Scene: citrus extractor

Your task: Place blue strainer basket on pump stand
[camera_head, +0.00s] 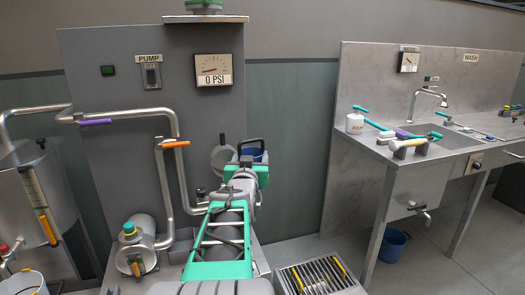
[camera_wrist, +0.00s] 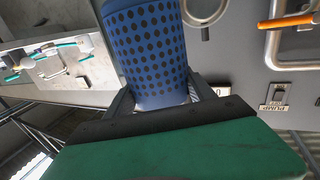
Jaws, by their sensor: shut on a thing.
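The blue strainer basket (camera_wrist: 147,48) has dark round holes and fills the upper middle of the wrist view. My gripper (camera_wrist: 162,98) is shut on it, with one dark finger on each side. In the head view only a small part of the blue basket (camera_head: 257,154) shows behind my gripper (camera_head: 251,146). The pump stand (camera_head: 112,70) is a tall grey panel with pipes and a pump. A light grey ring-shaped part (camera_head: 223,157) on it is just left of my gripper; a ring (camera_wrist: 205,32) also shows right of the basket in the wrist view, apart from it.
A pressure gauge reading 0 PSI (camera_head: 213,70) is above my gripper. An orange-handled pipe (camera_head: 174,144) and a steel pump (camera_head: 138,240) are left of my arm. A steel wash sink bench (camera_head: 350,180) stands at right. A floor grate (camera_head: 312,279) is at front.

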